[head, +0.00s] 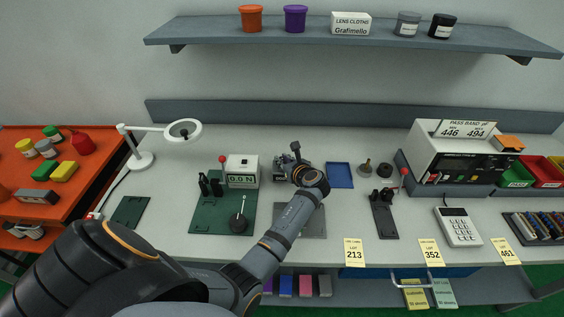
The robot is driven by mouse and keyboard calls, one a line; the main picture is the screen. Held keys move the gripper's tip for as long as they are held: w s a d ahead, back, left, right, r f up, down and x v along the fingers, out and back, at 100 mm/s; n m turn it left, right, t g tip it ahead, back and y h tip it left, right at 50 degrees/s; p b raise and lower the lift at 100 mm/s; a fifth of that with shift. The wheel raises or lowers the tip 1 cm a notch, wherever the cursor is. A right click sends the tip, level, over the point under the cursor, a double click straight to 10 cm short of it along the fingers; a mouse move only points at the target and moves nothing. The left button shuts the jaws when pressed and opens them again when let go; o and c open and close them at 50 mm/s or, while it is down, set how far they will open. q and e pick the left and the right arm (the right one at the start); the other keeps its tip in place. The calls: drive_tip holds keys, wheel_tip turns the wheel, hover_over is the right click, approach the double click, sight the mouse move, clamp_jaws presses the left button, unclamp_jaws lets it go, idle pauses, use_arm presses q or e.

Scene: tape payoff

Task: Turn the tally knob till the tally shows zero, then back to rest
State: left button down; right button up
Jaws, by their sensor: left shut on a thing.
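My left arm reaches in from the lower left, and my left gripper (285,163) is at the middle back of the bench. It is shut on a small part there, which looks like the tally knob. The jaws and wrist cover most of that part and the tally's body, and I cannot read the tally's digits. A white box with a display (242,171) reading about "0.0 N" stands just left of the gripper, apart from it. My right gripper is not in view.
A blue tray (340,175) and a black stand with a red-knobbed lever (384,216) are to the right. A white machine (443,153) stands further right. A shelf (350,34) hangs above.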

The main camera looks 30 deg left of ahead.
use_arm(q)
drive_tip(key=shift+w+d+f+n+g+y+b, duration=0.1)
drive_tip(key=shift+n+g+y+b, duration=0.2)
drive_tip(key=shift+n+g, duration=0.25)
drive_tip(key=shift+w+f+n+g+y+b, duration=0.1)
drive_tip(key=shift+n+g+y+b, duration=0.15)
drive_tip(key=shift+n+g, duration=0.25)
drive_tip(key=n+g+b, duration=0.2)
drive_tip(key=b, duration=0.2)
drive_tip(key=n+g+b, duration=0.2)
drive_tip(key=g+b, duration=0.1)
drive_tip(key=b, duration=0.1)
drive_tip(key=n+g+b, duration=0.3)
drive_tip(key=b, duration=0.1)
drive_tip(key=shift+w+y, duration=0.25)
drive_tip(key=shift+w, duration=0.1)
drive_tip(key=shift+r+n+g+b, duration=0.1)
drive_tip(key=shift+n+g+b, duration=0.15)
drive_tip(key=shift+g+b, duration=0.35)
